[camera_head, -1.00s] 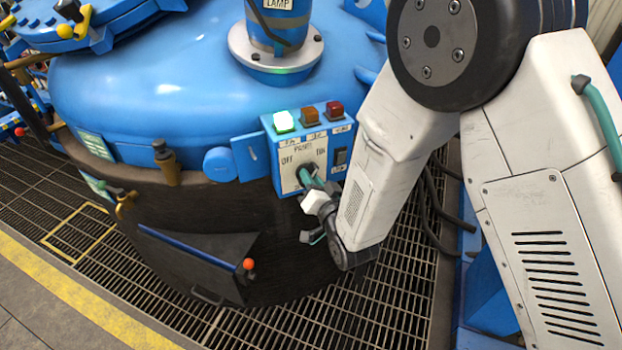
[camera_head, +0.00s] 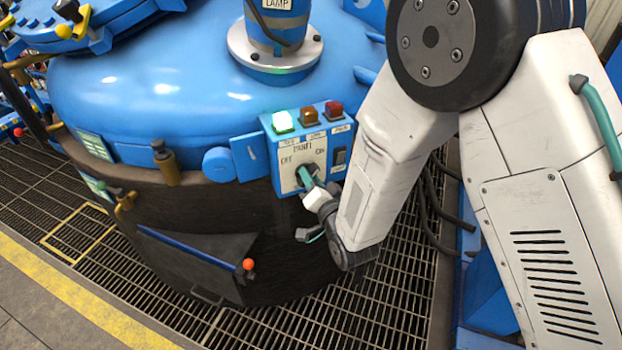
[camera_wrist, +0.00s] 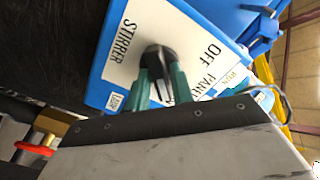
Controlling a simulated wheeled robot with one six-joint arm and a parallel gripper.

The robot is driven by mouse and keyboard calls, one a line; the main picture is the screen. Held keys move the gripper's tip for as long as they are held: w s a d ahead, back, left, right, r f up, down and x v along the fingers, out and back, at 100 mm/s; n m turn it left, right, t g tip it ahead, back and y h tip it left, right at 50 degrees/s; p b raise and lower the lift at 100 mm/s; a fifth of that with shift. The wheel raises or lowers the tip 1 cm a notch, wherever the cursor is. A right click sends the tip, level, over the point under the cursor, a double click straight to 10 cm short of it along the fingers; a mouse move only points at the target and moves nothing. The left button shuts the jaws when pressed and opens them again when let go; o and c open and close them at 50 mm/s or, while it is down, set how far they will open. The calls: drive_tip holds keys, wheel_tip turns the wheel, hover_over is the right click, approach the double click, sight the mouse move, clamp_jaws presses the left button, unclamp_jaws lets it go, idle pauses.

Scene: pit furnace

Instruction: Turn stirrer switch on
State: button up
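The stirrer switch (camera_wrist: 158,60) is a dark round knob on a white plate of a blue control box (camera_head: 264,133). The plate (camera_wrist: 121,68) reads STIRRER and OFF in the wrist view; OFF and ON show in the head view. My gripper (camera_wrist: 160,82) has its two teal fingers on either side of the knob, and they look shut on it. In the head view my gripper (camera_head: 308,178) reaches the plate from the lower right. The fingers hide part of the knob, so I cannot tell its exact setting.
A black rocker switch (camera_head: 340,156) is right of the plate. A blue rod with an orange ball (camera_head: 249,264) sticks out below. Grating (camera_head: 395,285) lies beneath.

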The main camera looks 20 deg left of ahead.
drive_tip(key=shift+o, duration=0.9)
drive_tip(key=v, duration=0.7)
drive_tip(key=shift+s+d, duration=0.25)
drive_tip(key=shift+d, duration=0.05)
